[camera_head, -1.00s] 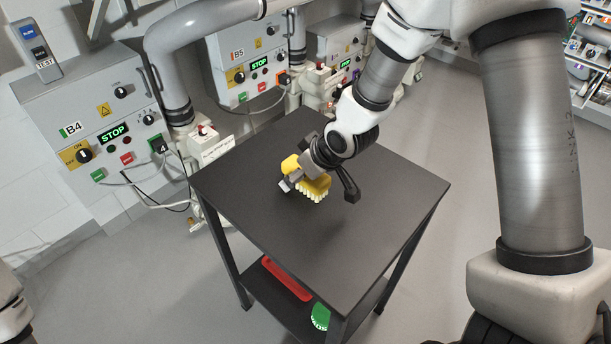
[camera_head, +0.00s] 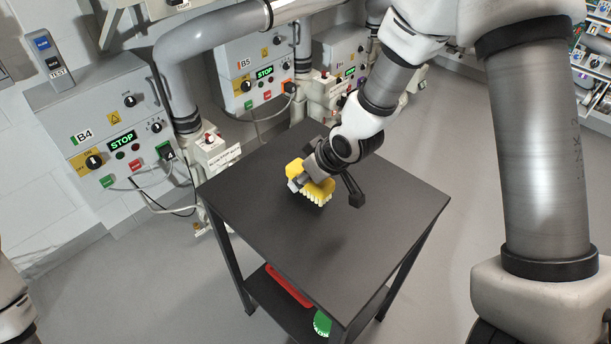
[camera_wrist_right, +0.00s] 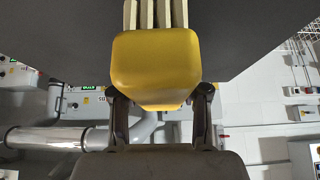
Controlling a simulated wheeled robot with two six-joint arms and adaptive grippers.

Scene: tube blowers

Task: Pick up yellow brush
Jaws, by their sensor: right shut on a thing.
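The yellow brush (camera_head: 319,192) has pale bristles and is over the top of the dark table (camera_head: 265,220). Its bristles face down and toward the front; I cannot tell whether they touch the tabletop. My right gripper (camera_head: 311,181) is shut on the brush's yellow body. In the right wrist view the yellow brush (camera_wrist_right: 155,65) sits between the two fingers of the right gripper (camera_wrist_right: 158,94), with its bristles pointing toward the dark tabletop. My left gripper is out of view; only a piece of my left arm shows at the lower left edge.
A red object (camera_head: 287,285) and a green brush-like object (camera_head: 322,323) lie on the table's lower shelf. Control boxes marked B4 (camera_head: 112,130) and B5 (camera_head: 248,80), with pipes, line the wall behind. The rest of the tabletop is clear.

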